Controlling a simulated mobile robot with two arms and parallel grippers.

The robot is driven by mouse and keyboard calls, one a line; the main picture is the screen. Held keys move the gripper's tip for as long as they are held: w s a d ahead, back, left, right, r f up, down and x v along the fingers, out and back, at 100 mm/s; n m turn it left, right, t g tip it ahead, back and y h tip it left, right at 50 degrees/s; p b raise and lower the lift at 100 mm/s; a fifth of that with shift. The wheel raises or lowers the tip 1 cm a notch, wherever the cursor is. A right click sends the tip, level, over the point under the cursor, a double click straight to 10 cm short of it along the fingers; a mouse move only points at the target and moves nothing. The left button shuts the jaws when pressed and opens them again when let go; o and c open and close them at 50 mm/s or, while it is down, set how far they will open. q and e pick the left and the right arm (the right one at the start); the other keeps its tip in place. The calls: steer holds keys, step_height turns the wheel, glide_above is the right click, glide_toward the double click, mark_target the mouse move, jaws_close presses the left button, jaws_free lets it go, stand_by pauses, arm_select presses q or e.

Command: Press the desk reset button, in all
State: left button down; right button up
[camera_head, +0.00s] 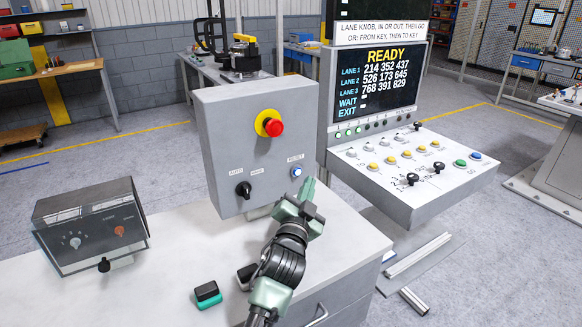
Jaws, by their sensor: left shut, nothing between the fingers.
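The reset button (297,172) is a small round button with a blue-white lit look, under a RESET label. It sits low on the right of the front of a grey control box (225,122) on the desk. My left gripper (307,187) is shut and empty. In the picture its tips lie just below and to the right of the button. I cannot tell whether they touch the box. My right gripper is not in view.
The box also carries a red emergency knob (275,128) on yellow and a black AUTO selector (243,190). A clear-covered grey unit (92,225) stands on the desk at left. A dark-and-teal block (207,294) lies in front. A console (415,165) with a READY screen (381,75) stands right.

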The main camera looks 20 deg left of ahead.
mark_target(297, 171)
arm_select(q)
steer(key=shift+w+a+r, duration=0.1)
steer(key=shift+w+a, duration=0.45)
steer(key=shift+a, duration=0.2)
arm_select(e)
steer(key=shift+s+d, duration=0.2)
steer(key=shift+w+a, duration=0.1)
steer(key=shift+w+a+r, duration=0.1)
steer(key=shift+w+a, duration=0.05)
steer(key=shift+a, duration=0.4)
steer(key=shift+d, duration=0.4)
arm_select(q)
steer(key=shift+w+a, duration=0.1)
steer(key=shift+a, duration=0.05)
steer(key=shift+w+a, duration=0.15)
steer(key=shift+a, duration=0.05)
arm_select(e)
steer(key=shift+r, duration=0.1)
